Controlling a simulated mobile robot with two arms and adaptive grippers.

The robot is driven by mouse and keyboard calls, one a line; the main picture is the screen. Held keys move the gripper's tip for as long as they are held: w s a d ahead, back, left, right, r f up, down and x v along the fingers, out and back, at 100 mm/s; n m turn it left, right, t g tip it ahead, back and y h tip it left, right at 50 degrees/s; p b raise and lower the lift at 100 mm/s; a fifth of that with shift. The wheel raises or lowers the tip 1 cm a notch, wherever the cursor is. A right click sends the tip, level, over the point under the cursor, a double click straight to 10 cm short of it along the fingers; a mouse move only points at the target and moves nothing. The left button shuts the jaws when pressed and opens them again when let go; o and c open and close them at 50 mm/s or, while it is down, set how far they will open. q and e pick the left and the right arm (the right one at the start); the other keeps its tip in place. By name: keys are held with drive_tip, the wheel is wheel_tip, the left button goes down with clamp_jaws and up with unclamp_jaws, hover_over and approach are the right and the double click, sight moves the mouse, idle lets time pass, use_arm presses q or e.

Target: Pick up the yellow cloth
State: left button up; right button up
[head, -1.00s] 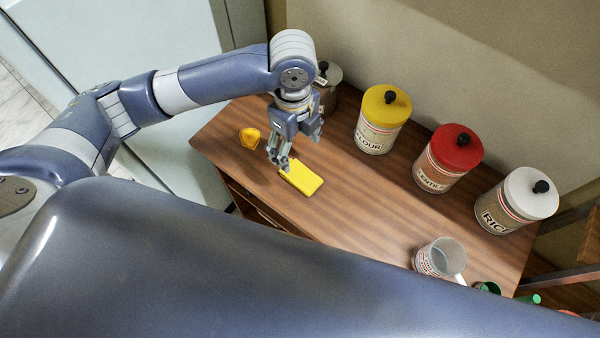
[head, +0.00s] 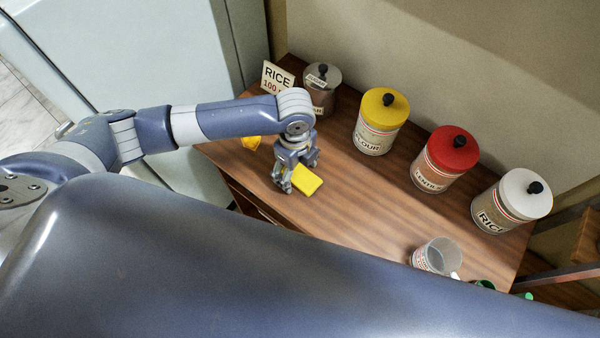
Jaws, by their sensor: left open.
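The yellow cloth (head: 308,181) is a small folded yellow block lying on the wooden table (head: 345,215), near its front edge. My left gripper (head: 284,187) is open and points down at the cloth's left end. Its fingers hide part of that end. I cannot tell whether they touch the cloth. My right gripper is not in view.
A small yellow-orange object (head: 251,142) lies left of the gripper, partly behind my arm. Along the wall stand a grey-lidded jar (head: 320,95), yellow-lidded (head: 378,125), red-lidded (head: 445,160) and white-lidded (head: 510,205) canisters. A clear measuring cup (head: 436,257) stands front right. The table's middle is bare.

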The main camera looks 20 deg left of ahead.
sight(296, 173)
use_arm(q)
drive_tip(key=shift+c, duration=0.2)
drive_tip(key=c, duration=0.8)
drive_tip(key=shift+o, duration=0.2)
drive_tip(key=shift+r, duration=0.15)
drive_tip(key=shift+r, duration=0.65)
drive_tip(key=shift+s+d+r+b, duration=0.1)
drive_tip(key=shift+s+r+b, duration=0.1)
drive_tip(key=shift+r+b, duration=0.25)
drive_tip(key=shift+s+d+r+b, duration=0.1)
drive_tip(key=shift+s+r+b, duration=0.1)
drive_tip(key=shift+r, duration=0.3)
drive_tip(key=s+d+b, duration=0.1)
drive_tip(key=s+d, duration=0.1)
drive_tip(key=s, duration=0.5)
drive_tip(key=s+d+r+b, duration=0.1)
drive_tip(key=s+d, duration=0.2)
drive_tip(key=s, duration=0.4)
drive_tip(key=shift+s+r, duration=0.2)
drive_tip(key=shift+r, duration=0.1)
drive_tip(key=shift+o, duration=0.3)
